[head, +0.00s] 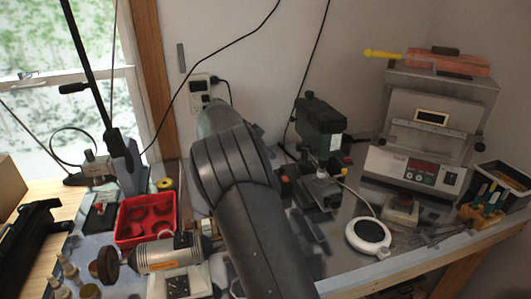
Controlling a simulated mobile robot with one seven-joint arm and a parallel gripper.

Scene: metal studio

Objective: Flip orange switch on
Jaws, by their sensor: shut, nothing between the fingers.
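No orange switch can be made out with certainty. The grey furnace-like unit (425,130) at the right back has a front panel (418,172) with a red display and small controls, too small to read. A grey motor tool (165,253) with an orange label lies at the lower left. My dark arm rises through the middle of the head view and hides the bench behind it. My gripper is hidden behind the arm and cannot be seen.
A red tray (146,222) sits left of my arm. A dark bench machine (320,128) stands right of it. A white round device (368,236) with a cord lies near the front edge. A tool holder (482,212) is at the far right. Cables hang along the wall.

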